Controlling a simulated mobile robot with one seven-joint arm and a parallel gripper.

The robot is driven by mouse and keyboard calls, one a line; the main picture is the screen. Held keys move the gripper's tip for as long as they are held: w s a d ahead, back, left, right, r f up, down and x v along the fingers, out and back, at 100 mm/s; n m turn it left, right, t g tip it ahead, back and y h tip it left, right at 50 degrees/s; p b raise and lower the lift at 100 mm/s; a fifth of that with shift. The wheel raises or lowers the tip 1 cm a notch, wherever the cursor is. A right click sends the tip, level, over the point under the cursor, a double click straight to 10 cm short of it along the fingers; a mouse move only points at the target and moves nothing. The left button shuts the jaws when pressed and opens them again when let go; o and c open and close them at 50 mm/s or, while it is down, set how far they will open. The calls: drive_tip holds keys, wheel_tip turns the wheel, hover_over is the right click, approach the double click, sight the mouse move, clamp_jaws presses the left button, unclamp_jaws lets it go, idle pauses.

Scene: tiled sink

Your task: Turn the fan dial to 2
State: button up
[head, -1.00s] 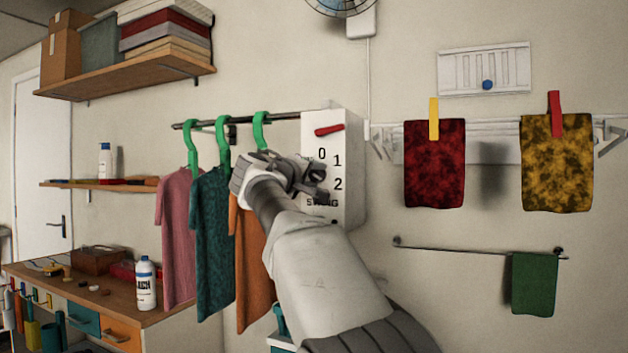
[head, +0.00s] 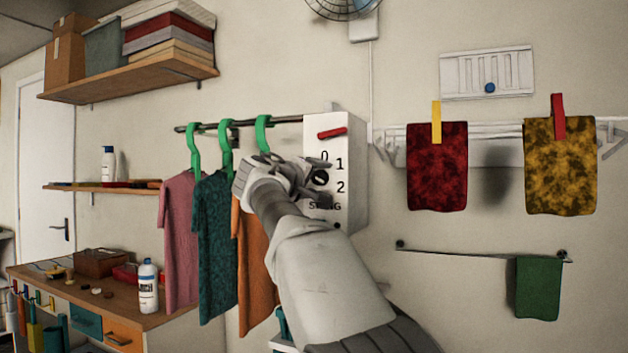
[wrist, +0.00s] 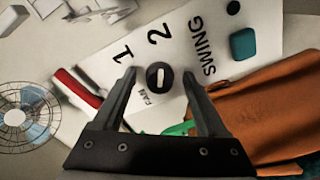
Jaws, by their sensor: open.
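The white control box (head: 350,150) is on the wall at the centre, with 0, 1, 2 and SWING printed on its face. The round black fan dial (head: 320,178) has a white bar; it also shows in the wrist view (wrist: 159,79) beside the word FAN. There the bar runs roughly up and down, roughly in line with the 2; which end points is unclear. My gripper (head: 321,182) is open in front of the dial, with one finger on each side of it in the wrist view (wrist: 159,75). Contact with the dial is unclear. The 0 is hidden in the wrist view.
A red switch (head: 332,133) is at the top of the box. A fan (head: 342,7) is on the wall above. Shirts (head: 213,240) hang on a rail close to my gripper's left. Red and yellow cloths (head: 437,170) hang to the right.

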drive_tip(key=b+v, duration=0.3)
drive_tip(key=v, duration=1.4)
drive_tip(key=shift+s, duration=0.2)
drive_tip(key=s+d+f+m+g+y, duration=0.1)
drive_tip(key=s+d+f+g, duration=0.15)
drive_tip(key=d+f, duration=0.65)
drive_tip(key=s+d+f+m+g+y, duration=0.15)
drive_tip(key=d+f+g, duration=0.25)
drive_tip(key=d+f, duration=0.5)
drive_tip(key=s+d+f+m+g+y, duration=0.2)
drive_tip(key=s+d+f+m, duration=0.15)
drive_tip(key=s+f, duration=0.8)
drive_tip(key=s+d+f+m+g+y, duration=0.2)
drive_tip(key=s+d+f+g, duration=0.15)
drive_tip(key=s+f, duration=0.75)
wheel_tip(320, 180, up, 22)
drive_tip(key=p, duration=2.1)
drive_tip(key=shift+s+r+t, duration=0.15)
drive_tip(key=shift+s+t, duration=0.15)
drive_tip(key=shift+s, duration=0.1)
